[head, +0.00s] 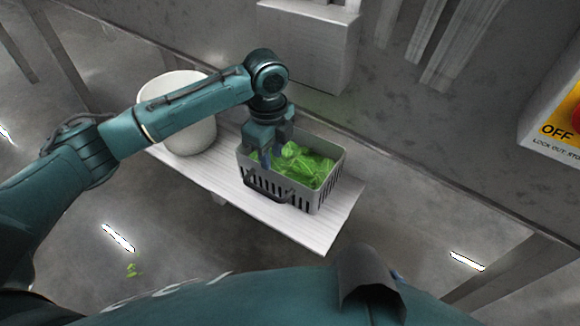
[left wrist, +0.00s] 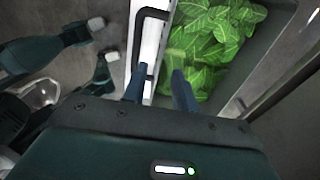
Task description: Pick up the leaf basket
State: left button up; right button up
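The leaf basket (head: 318,197) is a grey, slotted crate on the white bench, filled with green leaves (head: 300,164). A dark handle (head: 265,188) is on its near side; the handle also shows in the left wrist view (left wrist: 139,38). My left gripper (head: 268,158) points down at the basket's near left part. In the left wrist view its two blue fingers (left wrist: 161,88) are apart, one by the outside of the handle-side wall and one over the leaves. Whether they touch the wall cannot be told. My right gripper cannot be made out.
A white round bin (head: 190,130) stands on the bench (head: 325,232) left of the basket, behind my left forearm. A grey box (head: 308,45) is on the wall behind. A yellow lock-out sign (head: 555,125) is at far right. The bench's right end is bare.

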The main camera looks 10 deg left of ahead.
aim_at(274, 181)
pick_arm(q)
notch_tip(274, 181, down, 10)
jog(key=shift+f, duration=0.15)
dwell(0.4)
jog(key=shift+c, duration=0.5)
grip_shut()
jog(key=shift+w, duration=0.1)
dwell(0.7)
